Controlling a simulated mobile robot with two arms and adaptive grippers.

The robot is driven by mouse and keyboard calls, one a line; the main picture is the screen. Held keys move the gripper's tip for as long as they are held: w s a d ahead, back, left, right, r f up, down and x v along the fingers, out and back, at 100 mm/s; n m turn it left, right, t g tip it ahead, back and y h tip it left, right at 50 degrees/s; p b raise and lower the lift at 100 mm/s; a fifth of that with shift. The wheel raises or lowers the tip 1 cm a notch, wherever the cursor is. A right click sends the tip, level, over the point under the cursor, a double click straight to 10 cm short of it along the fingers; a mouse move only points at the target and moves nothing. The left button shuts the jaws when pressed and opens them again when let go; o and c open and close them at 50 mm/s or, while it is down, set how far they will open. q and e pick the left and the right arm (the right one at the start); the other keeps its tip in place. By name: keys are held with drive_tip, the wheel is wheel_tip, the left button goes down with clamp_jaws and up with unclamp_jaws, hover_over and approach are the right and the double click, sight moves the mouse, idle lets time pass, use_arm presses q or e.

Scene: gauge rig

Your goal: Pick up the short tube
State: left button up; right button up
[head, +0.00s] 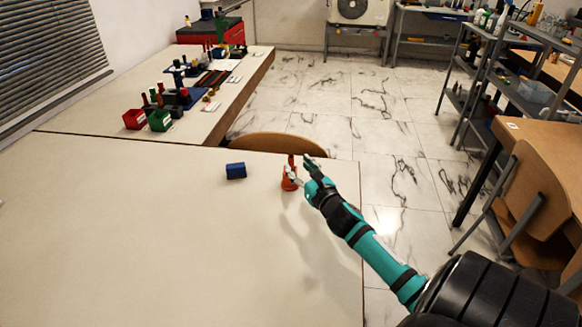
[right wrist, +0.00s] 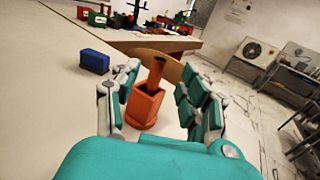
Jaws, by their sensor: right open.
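A short brown-orange tube (right wrist: 156,72) stands slightly tilted in an orange square holder (right wrist: 146,106) on the pale table. In the head view the tube (head: 291,160) and the holder (head: 289,182) are near the table's right edge. My right gripper (head: 302,172) is open beside them. In the right wrist view its fingers (right wrist: 160,78) are spread to the left and right of the tube and holder, with nothing held. Whether any finger touches them I cannot tell. My left gripper is not in view.
A blue block (head: 236,170) lies on the table left of the holder. A wooden chair back (head: 265,144) rises behind the table's far edge. A second table holds red (head: 136,119) and green (head: 160,121) bins. The near table surface is clear.

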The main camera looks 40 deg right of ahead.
sight(292, 162)
drive_tip(key=x, duration=0.4)
drive_tip(key=shift+w+f, duration=0.2)
drive_tip(key=shift+w, duration=0.15)
drive_tip(key=shift+w+d, duration=0.1)
drive_tip(key=shift+w, duration=0.05)
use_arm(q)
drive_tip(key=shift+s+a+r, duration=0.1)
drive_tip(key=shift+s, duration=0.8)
use_arm(e)
drive_tip(key=shift+c, duration=0.4)
drive_tip(key=c, duration=0.7)
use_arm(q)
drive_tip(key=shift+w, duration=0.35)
use_arm(e)
clamp_jaws()
